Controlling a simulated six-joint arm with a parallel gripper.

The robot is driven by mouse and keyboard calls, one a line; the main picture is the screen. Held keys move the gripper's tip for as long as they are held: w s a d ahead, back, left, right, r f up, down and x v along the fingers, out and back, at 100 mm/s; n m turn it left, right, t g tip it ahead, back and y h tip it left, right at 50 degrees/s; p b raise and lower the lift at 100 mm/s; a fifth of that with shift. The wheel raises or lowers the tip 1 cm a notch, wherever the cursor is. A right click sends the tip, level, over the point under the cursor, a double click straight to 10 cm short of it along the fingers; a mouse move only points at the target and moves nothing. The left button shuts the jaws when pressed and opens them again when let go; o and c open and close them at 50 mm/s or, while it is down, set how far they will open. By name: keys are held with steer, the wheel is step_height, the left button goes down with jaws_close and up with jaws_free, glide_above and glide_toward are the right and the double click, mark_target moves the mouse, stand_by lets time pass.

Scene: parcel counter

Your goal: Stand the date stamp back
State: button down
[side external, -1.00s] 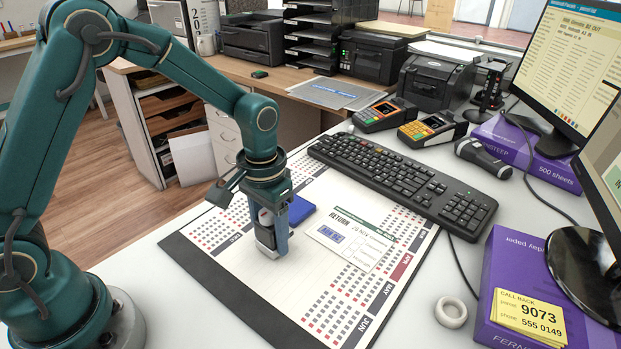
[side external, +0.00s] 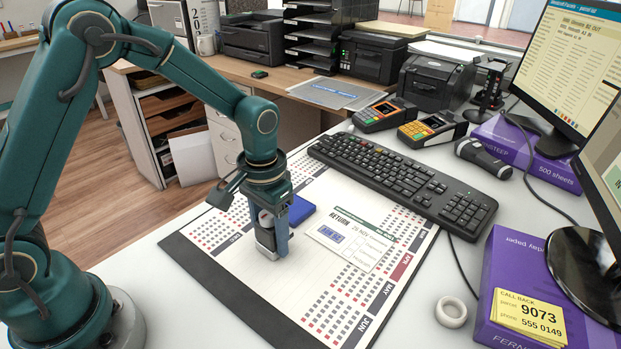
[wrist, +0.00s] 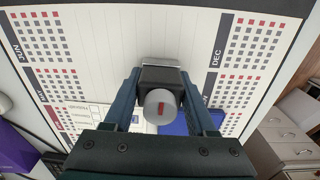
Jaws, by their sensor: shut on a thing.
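The date stamp (side external: 265,236) stands on the calendar desk pad (side external: 225,268), its base at or very near the paper. In the wrist view the stamp (wrist: 159,105) shows a round grey top with a red mark and a dark body. My gripper (side external: 276,236) points down and is shut on the stamp, one finger on each side; it also shows in the wrist view (wrist: 160,92). The blue ink pad (side external: 302,210) lies behind the gripper and is partly hidden. A return slip (side external: 350,238) with a blue stamped mark lies to the right.
A black keyboard (side external: 400,180) lies behind the slip. Card terminals (side external: 427,129) stand beyond it. A white ring (side external: 451,311) and a purple paper box (side external: 505,270) are at the right. The front of the desk pad is clear.

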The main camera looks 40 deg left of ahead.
steer(key=shift+c, duration=0.6)
jaws_free()
steer(key=shift+f, duration=0.1)
step_height(320, 180, up, 5)
steer(key=shift+t, duration=0.8)
steer(key=r, duration=0.5)
steer(key=shift+a, duration=0.2)
steer(key=s+r+t, duration=0.2)
steer(key=s, duration=0.4)
steer(key=s+a+r+t, duration=0.1)
steer(key=s+r+t, duration=0.1)
steer(key=s, duration=0.5)
steer(key=shift+s+a+r, duration=0.2)
steer(key=shift+a+r, duration=0.05)
steer(key=shift+a, duration=0.05)
